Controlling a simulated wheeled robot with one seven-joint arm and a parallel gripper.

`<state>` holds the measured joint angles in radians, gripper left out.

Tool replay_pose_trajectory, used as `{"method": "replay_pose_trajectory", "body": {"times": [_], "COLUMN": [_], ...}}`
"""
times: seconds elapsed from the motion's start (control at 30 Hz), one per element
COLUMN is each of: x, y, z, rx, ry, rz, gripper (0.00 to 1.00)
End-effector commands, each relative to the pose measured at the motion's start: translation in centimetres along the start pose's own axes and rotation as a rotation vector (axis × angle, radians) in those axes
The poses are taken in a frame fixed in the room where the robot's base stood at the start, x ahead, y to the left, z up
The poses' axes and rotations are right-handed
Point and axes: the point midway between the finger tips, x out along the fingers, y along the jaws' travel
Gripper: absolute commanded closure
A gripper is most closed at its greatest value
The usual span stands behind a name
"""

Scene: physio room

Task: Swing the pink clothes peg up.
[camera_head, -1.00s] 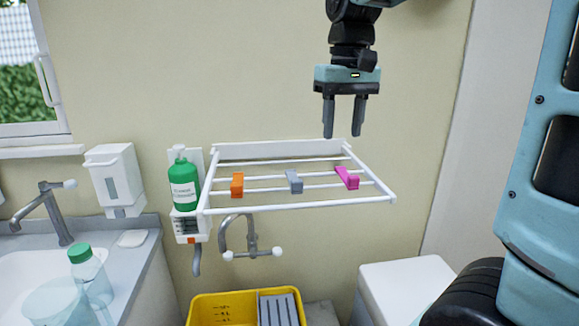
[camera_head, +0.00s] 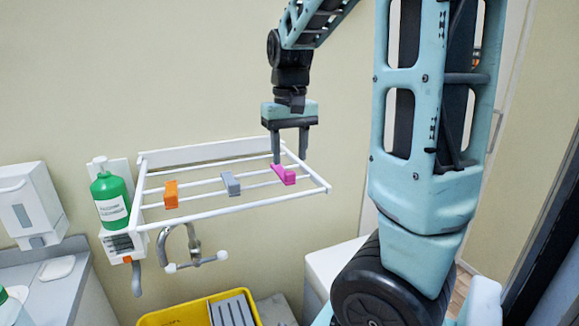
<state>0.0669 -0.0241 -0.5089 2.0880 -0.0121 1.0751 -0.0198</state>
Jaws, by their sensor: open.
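The pink clothes peg (camera_head: 284,175) sits on the rods of the white wall rack (camera_head: 240,208), near its right end. A grey peg (camera_head: 231,184) and an orange peg (camera_head: 171,194) sit on the rods to its left. My gripper (camera_head: 290,159) points down with its two fingers apart and nothing seen between them. Its fingertips show just above and behind the pink peg. I cannot tell whether the left finger touches the peg.
A green bottle (camera_head: 110,198) stands in a wall holder at the rack's left. Bent metal pipes (camera_head: 182,250) show below the rack. A yellow bucket (camera_head: 180,315) stands underneath. A white dispenser (camera_head: 30,203) hangs at far left. The wall above the rack is clear.

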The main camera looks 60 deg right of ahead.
Motion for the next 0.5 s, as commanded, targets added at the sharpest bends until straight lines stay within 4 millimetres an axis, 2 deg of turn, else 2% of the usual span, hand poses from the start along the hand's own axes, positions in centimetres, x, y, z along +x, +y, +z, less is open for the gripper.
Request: {"method": "replay_pose_trajectory", "body": {"times": [0.1,0.2,0.5], "x": [2.1,3.2,4.4], "y": [0.0,0.0,0.0], "z": [0.1,0.1,0.0], "rx": [0.001,0.000,0.000], "ry": [-0.005,-0.003,0.001], "rz": [0.002,0.000,0.000], "gripper": [0.55,0.55,0.55]}}
